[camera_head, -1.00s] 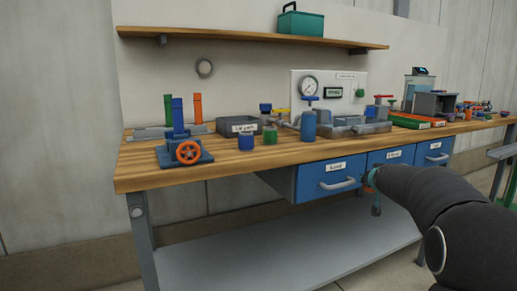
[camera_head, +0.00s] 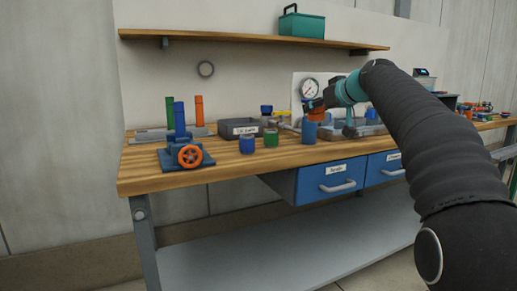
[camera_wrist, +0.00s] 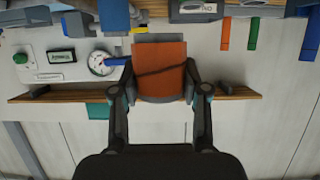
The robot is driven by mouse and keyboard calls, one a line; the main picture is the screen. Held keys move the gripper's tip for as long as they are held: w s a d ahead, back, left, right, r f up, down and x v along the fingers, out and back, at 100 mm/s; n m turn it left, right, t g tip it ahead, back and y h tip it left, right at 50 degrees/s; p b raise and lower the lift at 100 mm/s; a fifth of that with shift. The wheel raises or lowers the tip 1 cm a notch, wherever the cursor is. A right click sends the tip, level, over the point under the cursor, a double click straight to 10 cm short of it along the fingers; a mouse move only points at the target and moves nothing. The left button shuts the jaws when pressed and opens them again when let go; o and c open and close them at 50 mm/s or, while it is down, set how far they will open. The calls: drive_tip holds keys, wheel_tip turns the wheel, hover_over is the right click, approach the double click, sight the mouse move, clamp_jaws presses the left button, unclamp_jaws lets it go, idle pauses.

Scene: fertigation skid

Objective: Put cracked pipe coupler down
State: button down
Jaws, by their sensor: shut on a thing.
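The cracked pipe coupler is an orange cylinder with a dark jagged crack line across it; it fills the middle of the wrist view (camera_wrist: 160,68). My gripper (camera_wrist: 159,82) is shut on it, one finger on each side. In the head view my gripper (camera_head: 314,104) is above the bench, near the pressure gauge, and only a small orange part of the coupler (camera_head: 318,116) shows. A standing blue cylinder (camera_head: 309,133) appears just below it; their gap cannot be judged. A dark grey labelled tray (camera_head: 240,136) sits to the left on the bench.
A blue cup (camera_head: 247,145) and a green cup (camera_head: 271,138) stand before the tray. A blue fixture with an orange handwheel (camera_head: 189,155) is farther left. The shelf (camera_head: 230,37) overhangs behind. The bench's front left strip (camera_head: 235,165) is bare.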

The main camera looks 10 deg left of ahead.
drive_tip(key=shift+s+a, duration=0.1)
drive_tip(key=shift+a, duration=0.3)
drive_tip(key=w+a+f, duration=0.1)
drive_tip(key=a+f, duration=0.1)
drive_tip(key=a, duration=0.1)
drive_tip(key=w+a+f, duration=0.1)
drive_tip(key=a+f, duration=0.1)
drive_tip(key=a, duration=0.2)
drive_tip(key=w+a+f, duration=0.1)
drive_tip(key=a+f, duration=0.1)
drive_tip(key=a, duration=0.1)
drive_tip(key=shift+w+a+f, duration=0.15)
drive_tip(key=shift+a+f, duration=0.2)
drive_tip(key=shift+f+b, duration=0.5)
drive_tip(key=shift+f, duration=1.5)
drive_tip(key=c, duration=0.6)
unclamp_jaws()
